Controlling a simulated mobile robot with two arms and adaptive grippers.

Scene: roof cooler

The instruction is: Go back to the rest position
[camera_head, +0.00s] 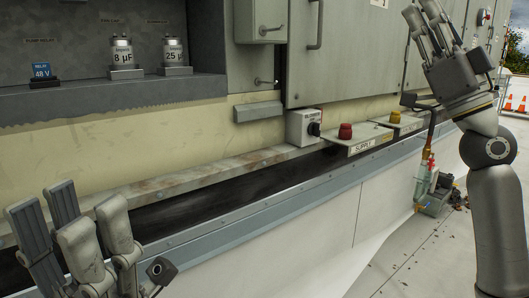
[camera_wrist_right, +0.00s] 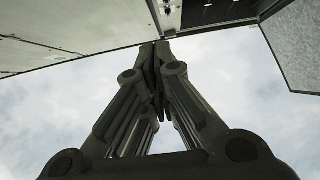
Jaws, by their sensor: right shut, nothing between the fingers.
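My left gripper (camera_head: 68,212) is at the lower left of the head view, in front of the ledge. Its grey fingers point up, and no object shows in them. My right gripper (camera_head: 425,18) is raised at the upper right of the head view, in front of the grey cabinet doors. In the right wrist view its fingertips (camera_wrist_right: 154,56) meet, with nothing between them and cloudy sky behind.
An open bay holds a relay (camera_head: 42,72) and two capacitors (camera_head: 122,52) (camera_head: 175,52). Below the cabinet (camera_head: 345,60) are a switch box (camera_head: 303,127) and a supply panel (camera_head: 357,139) with a red knob. A grey ledge (camera_head: 210,248) runs along the front. Traffic cones (camera_head: 508,103) stand far right.

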